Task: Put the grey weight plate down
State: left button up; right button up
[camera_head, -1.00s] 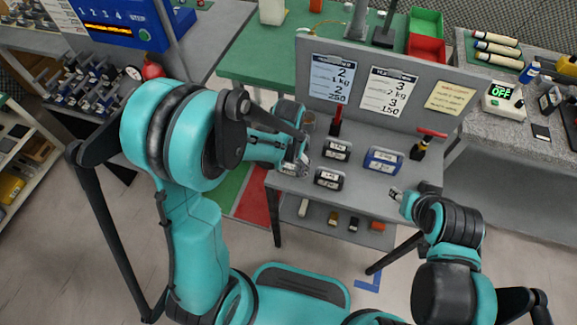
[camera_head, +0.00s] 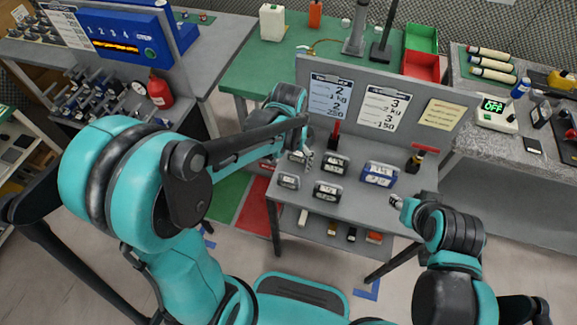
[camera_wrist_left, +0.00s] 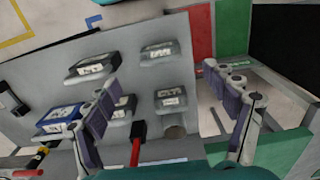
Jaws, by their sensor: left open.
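Two lighter grey weight plates lie on the left of the grey table: a front one (camera_head: 288,181) and a back one (camera_head: 297,156). In the left wrist view they are the upper (camera_wrist_left: 158,52) and lower (camera_wrist_left: 170,98) grey blocks. Their labels are too small to read. Both rest on the tabletop. My left gripper (camera_head: 308,158) is above the table's left part, beside the back plate. In the wrist view its fingers (camera_wrist_left: 165,85) are spread wide with nothing gripped. My right gripper (camera_head: 396,201) hangs near the table's front right edge; its jaws are too small to judge.
Two darker plates (camera_head: 327,190) (camera_head: 332,166) and a blue plate (camera_head: 379,173) stand to the right. A red-topped stamp-like tool (camera_head: 419,158) and another red-handled one (camera_head: 335,135) stand farther back. An upright panel (camera_head: 440,85) closes the table's rear.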

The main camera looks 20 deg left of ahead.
pick_arm(q)
jog(key=shift+r, duration=0.45)
jog(key=s+a+r+t, duration=0.4)
jog(key=s+r+t, duration=0.3)
jog(key=s+r, duration=0.2)
jog(key=shift+s+a, duration=0.2)
jog(key=shift+s, duration=0.1)
jog(key=shift+f, duration=0.1)
